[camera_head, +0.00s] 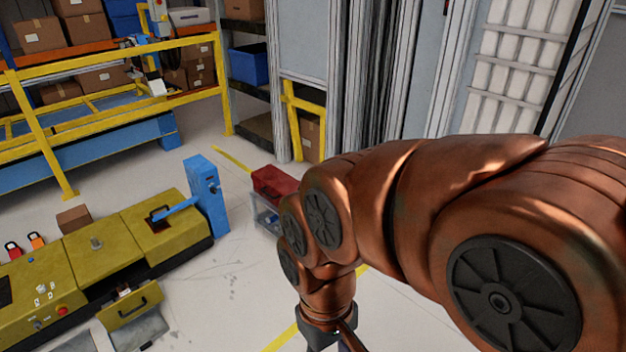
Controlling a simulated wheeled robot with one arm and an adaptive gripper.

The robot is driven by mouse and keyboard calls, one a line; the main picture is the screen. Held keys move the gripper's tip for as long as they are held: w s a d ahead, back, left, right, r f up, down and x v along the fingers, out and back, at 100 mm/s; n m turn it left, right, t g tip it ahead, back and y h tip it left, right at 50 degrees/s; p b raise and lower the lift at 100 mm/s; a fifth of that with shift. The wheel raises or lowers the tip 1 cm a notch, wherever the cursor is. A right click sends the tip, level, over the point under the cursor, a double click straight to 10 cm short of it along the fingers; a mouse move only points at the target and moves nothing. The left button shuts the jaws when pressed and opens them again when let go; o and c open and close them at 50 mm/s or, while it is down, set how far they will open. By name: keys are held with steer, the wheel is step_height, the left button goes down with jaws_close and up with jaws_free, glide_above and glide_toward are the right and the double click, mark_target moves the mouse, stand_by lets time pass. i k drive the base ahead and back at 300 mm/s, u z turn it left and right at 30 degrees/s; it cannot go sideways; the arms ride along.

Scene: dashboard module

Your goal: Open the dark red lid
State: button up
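On the left end of the olive-yellow console (125,243) sits a small red cover (13,249), beside a similar orange cover (37,241). Both look closed, but they are too small to be sure. The red cover is the likely lid on the console. My gripper (331,346) is at the bottom edge, well to the right of the console and apart from it. Its fingers are cut off by the frame, so I cannot tell whether it is open or shut.
A blue post with a lever (206,194) stands at the console's right end. A dark red box (275,184) sits on a grey container behind my arm. A small brown box (73,219) is behind the console.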

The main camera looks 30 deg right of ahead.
mark_target(276, 182)
steer(key=z, duration=0.35)
steer(key=i, duration=0.8)
steer(key=u, duration=0.85)
steer(key=i, duration=1.9)
steer(key=z, duration=0.15)
